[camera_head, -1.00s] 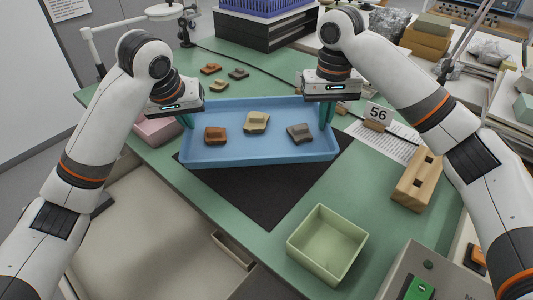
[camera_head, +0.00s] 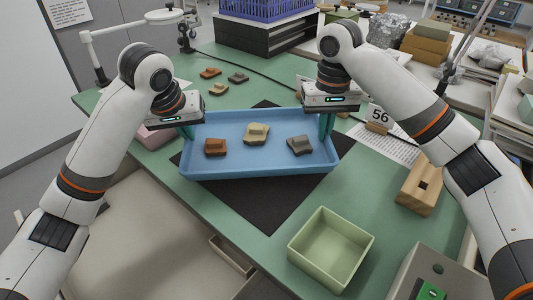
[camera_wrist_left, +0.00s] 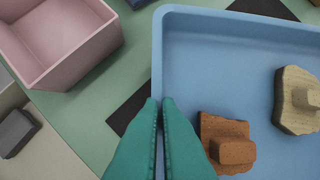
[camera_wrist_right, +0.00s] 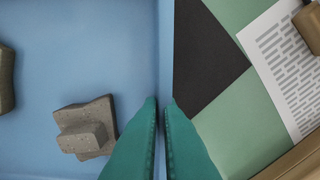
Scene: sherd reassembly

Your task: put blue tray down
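The blue tray (camera_head: 262,166) is level over a black mat (camera_head: 268,212) on the green table. I cannot tell whether it touches the mat. In it lie a red-brown sherd (camera_head: 215,147), a beige sherd (camera_head: 256,133) and a grey sherd (camera_head: 299,145). My left gripper (camera_head: 187,131) is shut on the tray's left wall, and its fingers pinch the rim in the left wrist view (camera_wrist_left: 160,103). My right gripper (camera_head: 326,127) is shut on the right wall, as the right wrist view shows (camera_wrist_right: 160,103).
A pale green bin (camera_head: 330,248) stands in front, right of the mat. A pink bin (camera_head: 152,134) is left of the tray. Small sherds (camera_head: 218,89) lie behind. A "56" card (camera_head: 379,116), printed sheet (camera_head: 385,143) and wooden block (camera_head: 420,188) are at right.

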